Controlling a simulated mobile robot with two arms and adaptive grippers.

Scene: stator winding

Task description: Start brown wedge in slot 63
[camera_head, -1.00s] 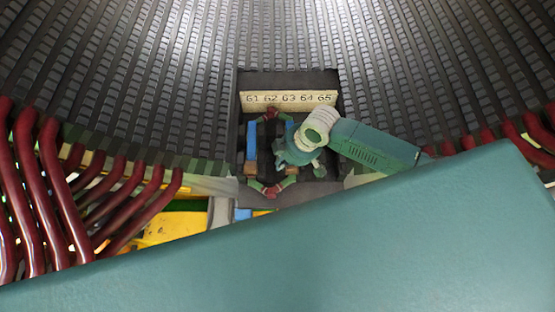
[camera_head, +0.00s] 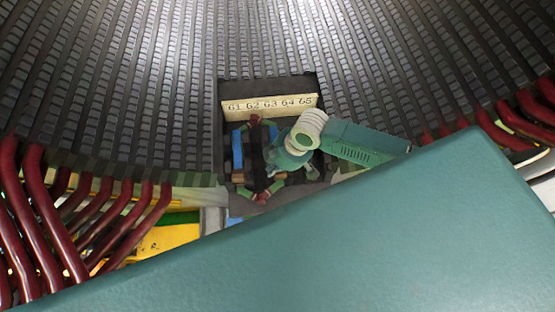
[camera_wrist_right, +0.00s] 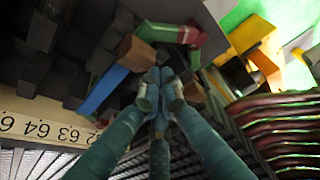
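The pale number strip (camera_head: 270,104) reads 61 to 65 above a dark recess in the head view. It also shows in the right wrist view (camera_wrist_right: 40,128). My right gripper (camera_head: 272,165) reaches into the recess below the strip. In the wrist view its teal fingers (camera_wrist_right: 158,78) are drawn together at the tips; anything between them is hidden. A brown block (camera_wrist_right: 135,52) lies left of the fingertips at the end of a blue bar (camera_wrist_right: 102,90). Another brown piece (camera_wrist_right: 195,93) lies just right of them. I cannot tell which is the wedge. My left gripper is out of view.
Dark red bent coil ends (camera_head: 100,220) stand at the left, and more (camera_head: 515,125) at the right. Ridged dark stator teeth (camera_head: 150,80) surround the recess. A dark red and green piece (camera_wrist_right: 170,32) lies close beyond the fingertips. Yellow parts (camera_head: 168,238) show below left.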

